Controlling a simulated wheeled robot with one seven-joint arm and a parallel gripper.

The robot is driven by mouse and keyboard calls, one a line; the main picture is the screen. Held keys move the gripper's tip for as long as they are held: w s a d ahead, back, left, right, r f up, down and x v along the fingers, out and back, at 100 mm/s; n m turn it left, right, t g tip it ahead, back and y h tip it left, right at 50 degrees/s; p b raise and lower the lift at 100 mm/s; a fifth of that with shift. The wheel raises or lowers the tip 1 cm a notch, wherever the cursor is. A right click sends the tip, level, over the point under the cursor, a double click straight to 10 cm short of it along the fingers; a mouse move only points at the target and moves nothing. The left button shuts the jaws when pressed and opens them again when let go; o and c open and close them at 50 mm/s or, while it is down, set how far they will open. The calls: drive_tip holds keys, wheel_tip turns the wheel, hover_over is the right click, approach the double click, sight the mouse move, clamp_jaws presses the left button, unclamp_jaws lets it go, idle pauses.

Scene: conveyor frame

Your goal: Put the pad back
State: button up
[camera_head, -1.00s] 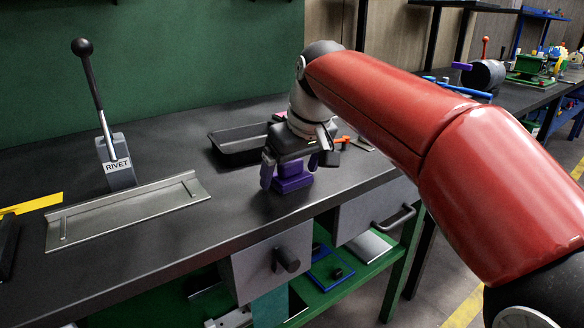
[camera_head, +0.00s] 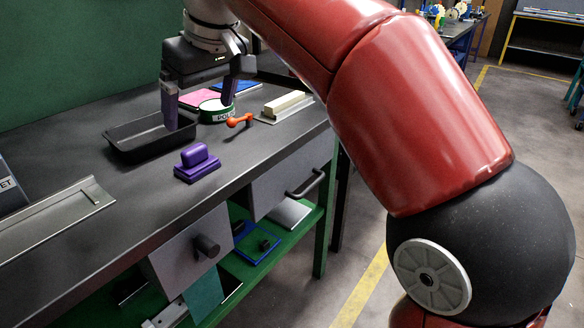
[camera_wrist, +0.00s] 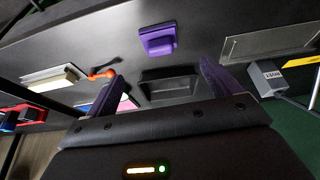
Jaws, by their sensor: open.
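A purple block with a raised grip on a flat base, which looks like the pad (camera_head: 197,163), stands upright on the dark bench near its front edge. It also shows in the wrist view (camera_wrist: 157,40). My gripper (camera_head: 200,98) is open and empty, with its purple fingers apart. It is above the bench, beyond the pad and over the area of the black tray (camera_head: 122,150) and the round tin. The tray lies behind the pad and looks empty where visible; it also shows in the wrist view (camera_wrist: 169,97), between the fingers.
A round green-and-white labelled tin (camera_head: 216,112), a pink sheet (camera_head: 198,98), an orange-handled item (camera_head: 240,120) and a cream block on a holder (camera_head: 286,103) lie right of the tray. A metal plate (camera_head: 50,215) lies at left. Bench around the pad is clear.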

drive_tip(key=s+d+f+m+t+h, duration=0.1)
drive_tip(key=s+d+f+m, duration=0.3)
drive_tip(key=d, duration=0.5)
drive_tip(key=s+d+f+m+t+h, duration=0.1)
drive_tip(key=s+d+f+m, duration=0.1)
drive_tip(key=s+d+f, duration=0.4)
drive_tip(key=s+d+f+m+h, duration=0.1)
drive_tip(key=s+d+f+m, duration=0.3)
drive_tip(key=s+d+f, duration=0.3)
drive_tip(key=d+f, duration=0.4)
drive_tip(key=f, duration=0.3)
drive_tip(key=shift+s+t, duration=0.15)
drive_tip(key=shift+t, duration=0.15)
